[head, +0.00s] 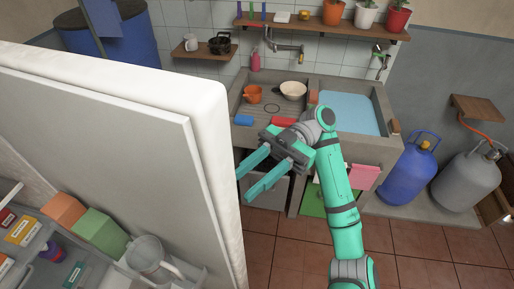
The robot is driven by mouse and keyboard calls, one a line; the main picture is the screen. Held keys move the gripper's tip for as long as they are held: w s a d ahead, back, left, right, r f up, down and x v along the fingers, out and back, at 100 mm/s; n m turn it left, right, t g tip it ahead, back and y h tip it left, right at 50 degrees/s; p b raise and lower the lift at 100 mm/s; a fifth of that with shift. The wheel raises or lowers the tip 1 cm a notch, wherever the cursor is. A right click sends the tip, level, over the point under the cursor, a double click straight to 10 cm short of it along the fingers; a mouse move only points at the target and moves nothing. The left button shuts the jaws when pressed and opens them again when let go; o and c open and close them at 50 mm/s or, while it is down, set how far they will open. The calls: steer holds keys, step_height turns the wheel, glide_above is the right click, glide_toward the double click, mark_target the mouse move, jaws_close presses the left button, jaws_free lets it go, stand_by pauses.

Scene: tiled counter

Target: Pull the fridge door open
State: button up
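The white fridge door (150,140) stands open at the left, its grey-white inner face and thick right edge toward me. Items on shelves (75,240) show at the lower left, among them a green box (100,235), an orange box (64,209) and a clear jug (147,254). My gripper (246,186) is just right of the door's edge, with its two teal fingers apart and pointing left toward it. Nothing shows between them. I cannot tell whether a fingertip touches the door. The door's outer face and handle are hidden.
Behind my arm is a counter with a sink (347,112), an orange pot (252,94) and a white bowl (293,90). A blue gas cylinder (407,172) and a grey one (467,180) stand at the right. Tiled floor (420,245) is clear at the lower right.

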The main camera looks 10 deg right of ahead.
steer(key=w+d, duration=0.3)
steer(key=w, duration=0.5)
steer(key=shift+w, duration=0.3)
stand_by(0.6)
